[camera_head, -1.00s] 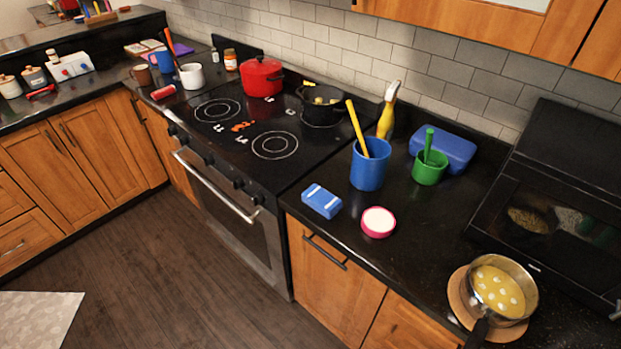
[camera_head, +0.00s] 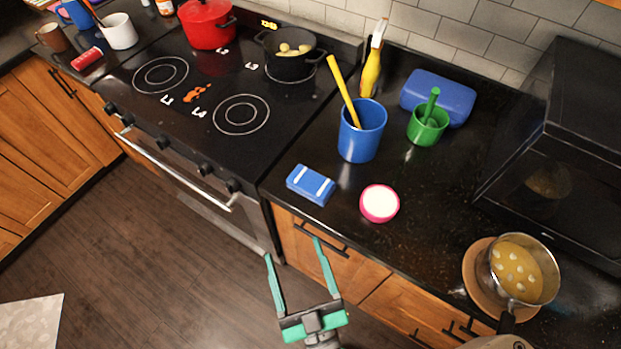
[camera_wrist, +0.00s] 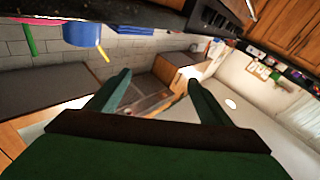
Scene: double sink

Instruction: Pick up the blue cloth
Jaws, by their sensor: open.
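The blue cloth (camera_head: 311,185) is a small folded blue block with two white stripes. It lies on the black counter near the front edge, just right of the stove, in the head view. My gripper (camera_head: 293,248) has teal fingers spread apart with nothing between them. It is in front of the counter, below the cloth in the picture and apart from it.
A pink-rimmed white bowl (camera_head: 380,203) sits right of the cloth. A blue cup (camera_head: 361,137) with a yellow utensil stands behind it. A green mortar (camera_head: 427,126), blue box (camera_head: 438,97) and pot of yellow food (camera_head: 519,272) are further right. The stove (camera_head: 200,100) is left.

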